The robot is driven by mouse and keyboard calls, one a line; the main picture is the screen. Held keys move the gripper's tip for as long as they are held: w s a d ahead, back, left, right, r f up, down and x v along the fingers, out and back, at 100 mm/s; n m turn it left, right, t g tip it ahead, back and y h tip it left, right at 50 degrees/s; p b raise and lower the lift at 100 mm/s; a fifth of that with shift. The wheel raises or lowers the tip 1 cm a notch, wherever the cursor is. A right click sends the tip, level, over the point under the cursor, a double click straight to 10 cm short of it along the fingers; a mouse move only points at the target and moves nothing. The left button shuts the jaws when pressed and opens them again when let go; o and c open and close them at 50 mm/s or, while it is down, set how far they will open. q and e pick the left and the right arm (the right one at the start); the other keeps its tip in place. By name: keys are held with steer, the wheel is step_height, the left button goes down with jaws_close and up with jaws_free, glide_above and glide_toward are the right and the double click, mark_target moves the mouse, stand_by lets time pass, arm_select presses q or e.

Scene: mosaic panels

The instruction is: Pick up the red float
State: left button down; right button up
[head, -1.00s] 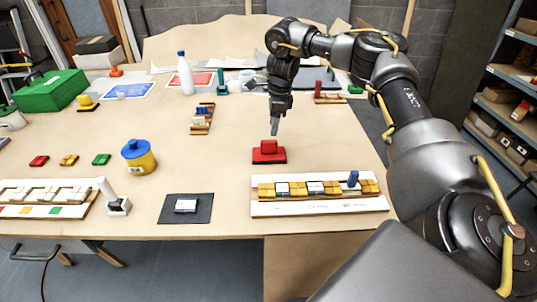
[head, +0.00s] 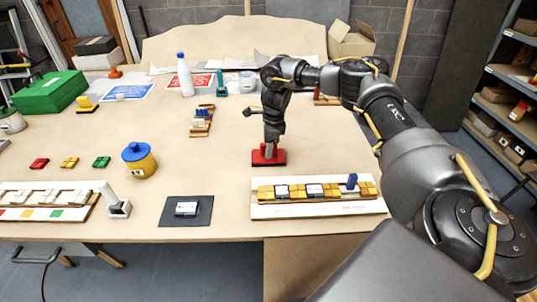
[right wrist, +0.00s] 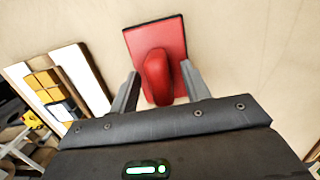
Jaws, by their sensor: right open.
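The red float (head: 280,158) lies flat on the table right of the middle in the head view, with a red plate on a dark base. In the right wrist view its red plate (right wrist: 164,37) and rounded red handle (right wrist: 157,76) show clearly. My right gripper (head: 269,152) is directly over the float, low down. In the right wrist view my right gripper (right wrist: 160,85) is open, with one finger on each side of the handle. Gaps show between handle and fingers. In the head view the gripper hides most of the handle. My left gripper is not in view.
A white panel with yellow tiles (head: 333,208) lies just in front of the float. A dark mat (head: 168,211) bearing a pale tile lies front left. A yellow pot with a blue lid (head: 141,166) stands further left. The table between pot and float is clear.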

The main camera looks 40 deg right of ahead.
jaws_close()
stand_by(0.3)
steer(key=shift+w+r+b, duration=0.1)
steer(key=shift+r+b, duration=0.3)
steer(key=shift+r, duration=0.1)
steer(key=r, duration=0.2)
steer(key=r+b, duration=0.1)
steer(key=shift+s+a, duration=0.3)
steer(key=shift+s, duration=0.05)
steer(key=s+a+r, duration=0.8)
steer(key=s+r, duration=0.1)
steer(key=s, duration=0.1)
steer(key=shift+s, duration=0.3)
